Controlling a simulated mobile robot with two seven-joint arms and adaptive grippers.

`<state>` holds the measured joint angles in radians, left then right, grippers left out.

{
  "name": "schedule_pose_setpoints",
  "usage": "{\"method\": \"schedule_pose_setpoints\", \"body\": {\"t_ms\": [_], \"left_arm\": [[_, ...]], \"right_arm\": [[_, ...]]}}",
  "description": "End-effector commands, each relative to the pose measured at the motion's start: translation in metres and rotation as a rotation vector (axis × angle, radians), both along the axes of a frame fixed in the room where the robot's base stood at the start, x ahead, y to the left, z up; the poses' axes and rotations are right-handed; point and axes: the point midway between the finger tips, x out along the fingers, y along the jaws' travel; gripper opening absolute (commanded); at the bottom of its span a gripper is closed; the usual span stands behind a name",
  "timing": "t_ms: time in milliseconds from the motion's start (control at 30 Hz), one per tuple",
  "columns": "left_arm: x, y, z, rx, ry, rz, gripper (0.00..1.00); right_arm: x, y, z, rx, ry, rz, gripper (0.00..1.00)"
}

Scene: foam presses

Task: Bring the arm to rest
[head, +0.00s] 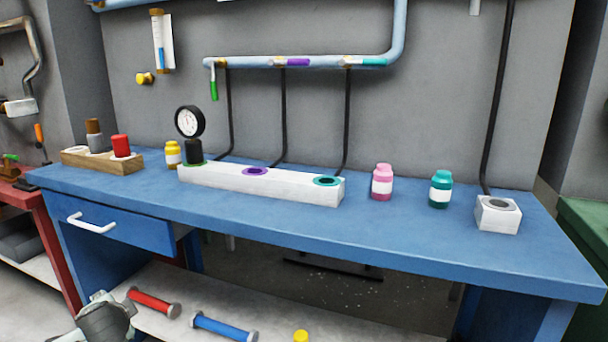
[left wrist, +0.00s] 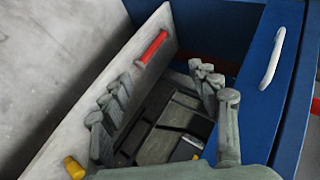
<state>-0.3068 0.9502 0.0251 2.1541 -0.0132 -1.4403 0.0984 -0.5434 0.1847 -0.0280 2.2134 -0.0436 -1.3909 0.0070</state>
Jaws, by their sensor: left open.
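My left gripper (left wrist: 162,100) shows in the left wrist view with its grey fingers spread wide apart. Nothing is between the fingertips. Past them lie the white lower shelf and a dark space whose contents I cannot make out clearly. In the head view, part of my left arm shows at the bottom left, in front of the lower shelf and below the blue drawer (head: 120,222). The drawer's white handle (head: 91,223) also shows in the left wrist view (left wrist: 273,57), to the right of the fingers and apart from them. My right gripper is not in view.
The lower shelf (head: 240,300) holds a red cylinder (head: 154,303), a blue cylinder (head: 224,328) and a yellow object (head: 300,336). On the blue bench (head: 400,240) stand a white block with a gauge (head: 189,122), several bottles and a wooden rack (head: 75,157). The bench front is clear.

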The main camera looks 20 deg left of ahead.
Motion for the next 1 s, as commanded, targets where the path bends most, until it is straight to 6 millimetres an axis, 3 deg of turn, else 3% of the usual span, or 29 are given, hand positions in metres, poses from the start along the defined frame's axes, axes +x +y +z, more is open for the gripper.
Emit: {"method": "schedule_pose_setpoints", "body": {"t_ms": [100,333,667,1000], "left_arm": [[-0.030,-0.016,-0.036,0.013,0.109,-0.069,0.61],[-0.083,-0.042,-0.085,0.019,0.271,-0.181,0.61],[-0.112,-0.108,-0.139,-0.257,0.231,-0.048,0.61],[-0.137,-0.210,-0.182,-0.580,0.197,0.099,0.61]], "right_arm": [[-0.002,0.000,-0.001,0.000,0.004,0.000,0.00],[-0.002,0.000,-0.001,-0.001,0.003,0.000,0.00],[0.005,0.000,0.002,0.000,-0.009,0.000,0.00],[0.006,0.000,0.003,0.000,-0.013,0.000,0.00]]}}
